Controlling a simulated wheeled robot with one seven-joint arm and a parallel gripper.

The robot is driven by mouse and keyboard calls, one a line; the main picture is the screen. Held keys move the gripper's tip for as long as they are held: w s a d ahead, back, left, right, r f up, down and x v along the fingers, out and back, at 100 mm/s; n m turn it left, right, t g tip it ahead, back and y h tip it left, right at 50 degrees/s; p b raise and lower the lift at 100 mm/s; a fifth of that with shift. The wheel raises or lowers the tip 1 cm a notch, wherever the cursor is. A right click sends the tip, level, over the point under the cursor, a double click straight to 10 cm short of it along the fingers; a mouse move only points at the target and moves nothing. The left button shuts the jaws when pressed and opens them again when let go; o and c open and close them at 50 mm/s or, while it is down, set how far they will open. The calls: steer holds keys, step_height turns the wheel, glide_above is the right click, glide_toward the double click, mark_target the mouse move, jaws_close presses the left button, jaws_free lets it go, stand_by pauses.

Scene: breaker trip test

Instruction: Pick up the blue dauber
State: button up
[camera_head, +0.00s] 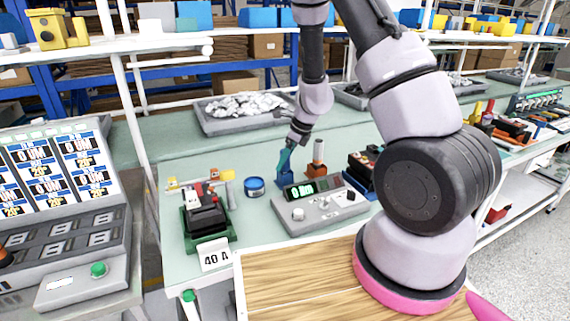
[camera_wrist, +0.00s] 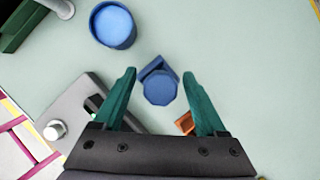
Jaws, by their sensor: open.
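The blue dauber (camera_wrist: 160,90) shows end-on in the wrist view as a faceted blue knob. It stands at a blue angular holder (camera_wrist: 157,66) on the table. My gripper (camera_wrist: 159,75) is open, with one green finger on each side of the dauber and visible gaps between. In the head view my gripper (camera_head: 285,160) points down over the blue holder (camera_head: 285,178) and hides the dauber there. A round blue tub (camera_head: 254,187) stands apart to the left; it also shows in the wrist view (camera_wrist: 113,25).
A grey tester (camera_head: 320,212) with a lit display stands just in front of the holder. An orange holder (camera_head: 317,171) with an upright pale-handled tool is close on the right. A black breaker on a green base (camera_head: 205,215) stands left, behind a "40 A" card (camera_head: 214,254).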

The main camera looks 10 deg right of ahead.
jaws_close()
step_height(320, 180, up, 10)
stand_by(0.6)
